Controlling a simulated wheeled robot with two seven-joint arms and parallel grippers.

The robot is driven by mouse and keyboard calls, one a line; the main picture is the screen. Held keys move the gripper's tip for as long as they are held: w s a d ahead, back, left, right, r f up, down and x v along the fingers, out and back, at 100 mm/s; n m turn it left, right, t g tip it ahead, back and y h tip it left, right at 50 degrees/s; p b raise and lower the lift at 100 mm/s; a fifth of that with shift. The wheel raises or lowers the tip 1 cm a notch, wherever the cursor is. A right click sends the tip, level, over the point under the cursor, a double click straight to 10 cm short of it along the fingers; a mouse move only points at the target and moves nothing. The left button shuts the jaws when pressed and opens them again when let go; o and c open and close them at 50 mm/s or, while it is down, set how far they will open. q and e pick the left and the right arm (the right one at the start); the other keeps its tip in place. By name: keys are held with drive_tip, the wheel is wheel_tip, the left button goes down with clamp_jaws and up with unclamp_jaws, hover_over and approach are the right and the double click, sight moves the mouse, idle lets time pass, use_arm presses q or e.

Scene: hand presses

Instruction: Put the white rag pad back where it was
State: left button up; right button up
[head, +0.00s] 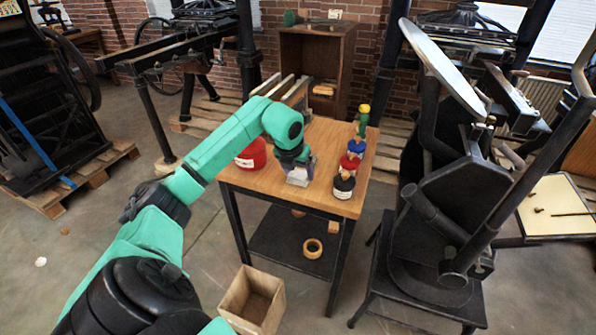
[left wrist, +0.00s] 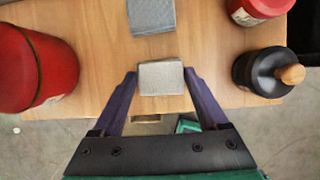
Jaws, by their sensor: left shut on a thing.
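The white rag pad (left wrist: 161,78) is a small pale square block between the two fingertips of my left gripper (left wrist: 160,80) in the left wrist view. The fingers touch its two sides, close to the table's front edge. In the head view my left gripper (head: 297,163) points down over the wooden table (head: 240,178), and the pad shows only partly below it. A second, greyer pad (left wrist: 151,16) lies on the table just beyond the held one, apart from it. I cannot tell whether the held pad touches the tabletop. My right gripper is not in view.
A red can (head: 252,154) stands left of the gripper. A black jar with a wooden knob (head: 344,186), a red jar (head: 349,165) and other coloured containers line the right side. A tape roll (head: 313,248) lies on the lower shelf. An open box (head: 253,300) stands in front.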

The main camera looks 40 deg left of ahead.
use_arm(q)
drive_tip(key=o, duration=1.1)
drive_tip(key=shift+f, duration=0.1)
drive_tip(key=shift+r, duration=0.3)
drive_tip(key=v, duration=1.1)
drive_tip(key=shift+s+r, duration=0.2)
drive_tip(key=shift+r, duration=0.15)
